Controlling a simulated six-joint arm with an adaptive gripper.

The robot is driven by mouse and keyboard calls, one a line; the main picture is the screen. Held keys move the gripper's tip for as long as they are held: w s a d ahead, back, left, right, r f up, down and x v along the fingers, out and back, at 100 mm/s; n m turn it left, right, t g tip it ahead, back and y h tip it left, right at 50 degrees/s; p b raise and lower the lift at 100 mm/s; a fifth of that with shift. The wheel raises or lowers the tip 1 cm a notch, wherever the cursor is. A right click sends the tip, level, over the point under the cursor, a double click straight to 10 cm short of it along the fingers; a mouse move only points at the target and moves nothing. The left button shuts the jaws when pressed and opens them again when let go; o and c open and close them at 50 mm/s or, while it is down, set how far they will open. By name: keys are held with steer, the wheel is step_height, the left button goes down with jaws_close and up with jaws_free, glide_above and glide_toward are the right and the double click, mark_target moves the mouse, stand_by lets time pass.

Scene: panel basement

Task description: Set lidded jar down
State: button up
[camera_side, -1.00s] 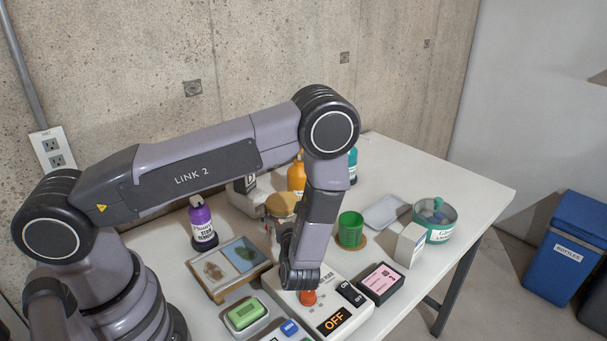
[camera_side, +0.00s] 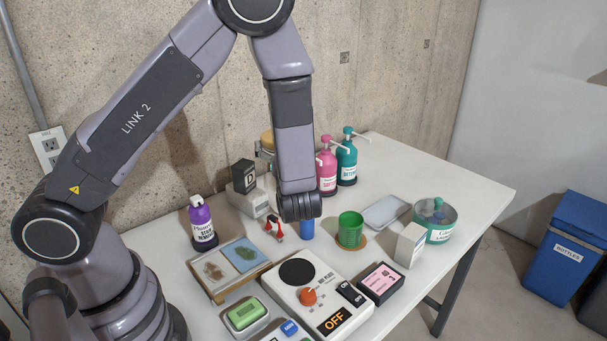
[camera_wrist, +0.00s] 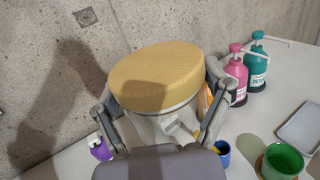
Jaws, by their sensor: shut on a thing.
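The lidded jar has a tan wood-like lid (camera_wrist: 158,77) and a pale body (camera_wrist: 170,122), largely hidden under the lid in the wrist view. My gripper (camera_wrist: 160,105) is shut on the jar, one finger on each side. The jar looks tilted in the wrist view. In the side view the lid (camera_side: 267,139) shows at the left of my forearm, high and toward the wall. The rest of the jar is mostly hidden behind my arm there.
A control box (camera_side: 325,308) with a black round pad (camera_side: 297,272) stands at the front. A purple bottle (camera_side: 202,224), pink pump bottle (camera_side: 327,172), teal pump bottle (camera_side: 347,160), blue cup (camera_side: 307,229) and green cup (camera_side: 350,230) stand around. Bare table (camera_side: 445,185) shows at right.

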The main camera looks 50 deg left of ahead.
step_height(320, 180, up, 2)
steer(key=shift+r, duration=0.1)
steer(key=w+a+f+m+t+h, duration=0.1)
steer(key=w+a+m+t+h, duration=0.25)
steer(key=w+a, duration=1.5)
steer(key=w+a+m+t, duration=0.15)
steer(key=w+a, duration=0.25)
steer(key=a, duration=0.5)
step_height(320, 180, down, 22)
steer(key=shift+s+d+r+n+h, duration=0.2)
steer(key=shift+s+d+n+h, duration=0.1)
steer(key=shift+h, duration=0.15)
steer(key=shift+f, duration=0.1)
steer(key=o, duration=1.1)
steer(key=shift+o, duration=0.2)
